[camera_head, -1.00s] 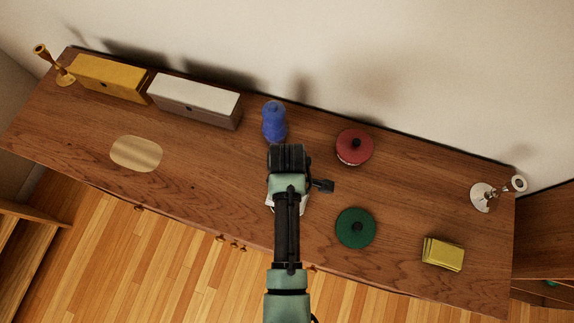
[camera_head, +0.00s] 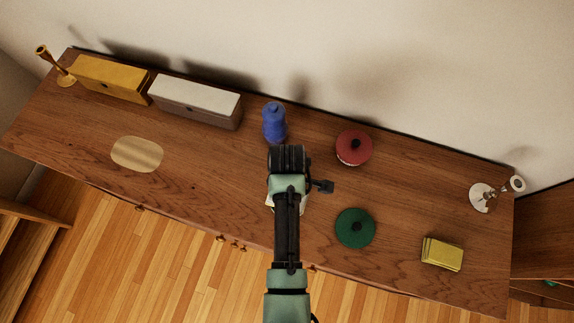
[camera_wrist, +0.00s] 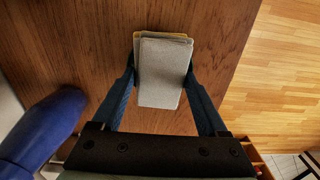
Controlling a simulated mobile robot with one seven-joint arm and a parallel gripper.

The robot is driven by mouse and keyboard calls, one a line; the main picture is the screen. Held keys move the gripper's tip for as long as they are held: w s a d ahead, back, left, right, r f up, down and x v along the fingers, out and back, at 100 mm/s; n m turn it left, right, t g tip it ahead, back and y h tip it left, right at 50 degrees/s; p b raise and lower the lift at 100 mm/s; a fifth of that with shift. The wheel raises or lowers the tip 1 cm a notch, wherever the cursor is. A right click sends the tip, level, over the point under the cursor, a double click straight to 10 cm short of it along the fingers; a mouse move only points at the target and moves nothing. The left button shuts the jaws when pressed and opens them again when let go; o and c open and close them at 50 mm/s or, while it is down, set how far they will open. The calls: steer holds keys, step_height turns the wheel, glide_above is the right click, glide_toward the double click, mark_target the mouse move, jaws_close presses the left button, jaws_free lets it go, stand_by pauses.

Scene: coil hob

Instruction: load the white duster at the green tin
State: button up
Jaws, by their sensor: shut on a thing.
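The white duster (camera_wrist: 160,75) is a folded pale grey-white cloth between the two blue fingers of my gripper (camera_wrist: 162,60) in the wrist view. The fingers press on its left and right sides. A thin yellow edge shows behind its far end; I cannot tell whether that belongs to it or to a cloth beneath. In the head view my arm covers most of the duster, and only pale corners show. The green tin (camera_head: 355,228), round with a dark knob, stands to the right of my arm. The wrist view does not show it.
A blue jar (camera_head: 274,122) stands close beyond my gripper. A red tin (camera_head: 354,147) is behind the green one, and folded yellow cloths (camera_head: 442,254) lie to its right. Yellow (camera_head: 110,80) and white (camera_head: 196,102) boxes line the back left. A candlestick stands at each end.

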steer(key=shift+s, duration=0.1)
step_height(320, 180, up, 7)
steer(key=p, duration=0.7)
steer(key=shift+p, duration=0.3)
stand_by(0.7)
steer(key=shift+w+f+b, duration=0.1)
steer(key=shift+w+b, duration=0.1)
steer(key=shift+b, duration=0.15)
steer(key=shift+w+m+b, duration=0.15)
steer(key=shift+m+b, duration=0.35)
steer(key=shift+m, duration=0.3)
steer(key=m+b, duration=0.2)
steer(key=m, duration=0.1)
steer(key=w+r+m+b, duration=0.1)
steer(key=m, duration=0.1)
steer(key=shift+w+r+m+b, duration=0.1)
steer(key=shift+r+m+b, duration=0.5)
steer(key=shift+m, duration=0.65)
steer(key=shift+s+r+m+b, duration=0.1)
steer(key=shift+r+m+b, duration=0.15)
steer(key=shift+m+b, duration=0.8)
steer(key=shift+w+r+m+b, duration=0.1)
steer(key=shift+r+m+b, duration=0.35)
steer(key=shift+m, duration=1.05)
